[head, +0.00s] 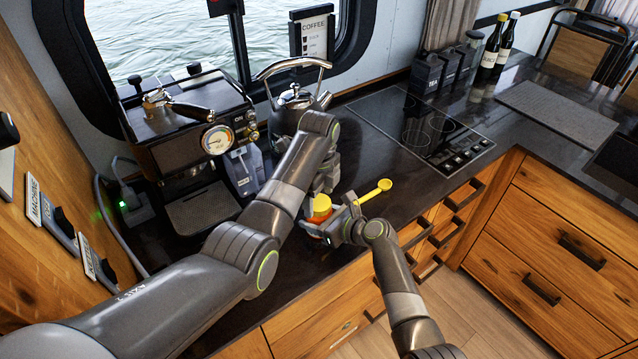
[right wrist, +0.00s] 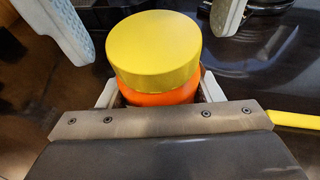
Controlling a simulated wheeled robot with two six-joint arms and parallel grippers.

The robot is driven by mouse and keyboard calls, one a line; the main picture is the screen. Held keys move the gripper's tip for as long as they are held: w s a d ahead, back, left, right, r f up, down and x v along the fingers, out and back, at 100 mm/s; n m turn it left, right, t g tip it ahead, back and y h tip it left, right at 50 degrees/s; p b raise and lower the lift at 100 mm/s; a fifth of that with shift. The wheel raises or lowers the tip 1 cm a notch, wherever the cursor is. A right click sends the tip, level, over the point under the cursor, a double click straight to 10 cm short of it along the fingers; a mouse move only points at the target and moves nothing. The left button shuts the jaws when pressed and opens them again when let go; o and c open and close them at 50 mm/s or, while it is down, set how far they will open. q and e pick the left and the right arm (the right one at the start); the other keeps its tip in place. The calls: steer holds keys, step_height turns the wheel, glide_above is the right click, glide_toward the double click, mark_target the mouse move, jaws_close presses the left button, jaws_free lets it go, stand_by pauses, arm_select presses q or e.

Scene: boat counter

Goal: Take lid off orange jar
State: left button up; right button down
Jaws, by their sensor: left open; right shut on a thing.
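The orange jar (head: 316,222) stands near the front edge of the dark counter. Its yellow lid (head: 322,204) is on top of it, and the lid also shows in the right wrist view (right wrist: 153,45) above the jar's orange body (right wrist: 158,96). My right gripper (head: 325,228) is shut on the jar's body, with its fingers (right wrist: 158,90) on either side below the lid. My left gripper (head: 326,182) is open above and behind the lid, apart from it; its two fingers show at the top of the right wrist view (right wrist: 150,20).
A yellow spoon (head: 375,190) sticks out beside my right gripper. A coffee machine (head: 190,140) and a kettle (head: 297,105) stand behind. A cooktop (head: 420,128) lies to the right. Bottles (head: 497,48) and dark canisters (head: 440,70) stand at the back.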

arm_select(q)
steer(key=shift+f, duration=0.6)
steer(key=c, duration=1)
steer(key=n, duration=0.6)
steer(key=shift+r, duration=0.1)
steer(key=shift+r, duration=0.2)
steer(key=shift+r, duration=0.9)
